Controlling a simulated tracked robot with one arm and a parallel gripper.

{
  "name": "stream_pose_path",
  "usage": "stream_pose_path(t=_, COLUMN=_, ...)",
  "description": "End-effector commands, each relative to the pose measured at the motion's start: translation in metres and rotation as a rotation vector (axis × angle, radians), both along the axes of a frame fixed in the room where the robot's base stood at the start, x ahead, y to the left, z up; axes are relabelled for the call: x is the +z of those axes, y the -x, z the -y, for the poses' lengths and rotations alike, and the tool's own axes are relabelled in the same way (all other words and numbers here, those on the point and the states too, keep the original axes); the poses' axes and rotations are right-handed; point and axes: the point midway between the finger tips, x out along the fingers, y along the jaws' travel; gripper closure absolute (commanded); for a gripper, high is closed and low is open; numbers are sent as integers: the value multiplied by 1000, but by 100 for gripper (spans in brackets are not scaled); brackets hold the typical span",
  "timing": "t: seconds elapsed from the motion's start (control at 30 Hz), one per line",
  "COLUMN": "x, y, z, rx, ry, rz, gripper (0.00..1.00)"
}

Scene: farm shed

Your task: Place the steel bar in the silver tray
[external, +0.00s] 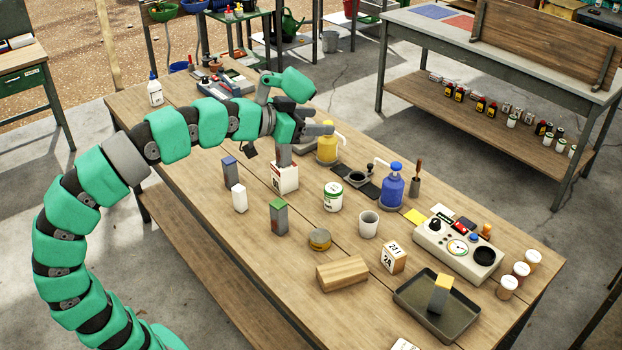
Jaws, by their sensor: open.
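Several grey upright bars with coloured ends stand on the workbench; I cannot tell which is the steel bar. One has a blue top (231,173), and one has a green top (279,219). A third, with a yellow top (439,294), stands in a dark grey tray (403,297) at the front right. A paler grey tray-like object (304,147) is partly hidden behind my gripper; I cannot tell whether it is the silver tray. My gripper (303,144) is open, at or just above a white numbered box (286,180); contact is unclear.
A wooden block (342,273), round tin (319,239), white can (333,196), cup (368,224) and numbered cube (393,258) crowd the middle. Blue (391,188) and yellow (327,149) pump bottles stand behind. A gauge box (456,247) is at right.

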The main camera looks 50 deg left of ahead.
Motion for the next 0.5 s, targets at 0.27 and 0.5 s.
stream_pose_path(t=0.27, x=38, y=39, z=-24, rx=167, ry=35, rz=81, gripper=41)
stream_pose_path(t=0.5, x=38, y=40, z=-25, rx=171, ry=39, rz=82, gripper=41)
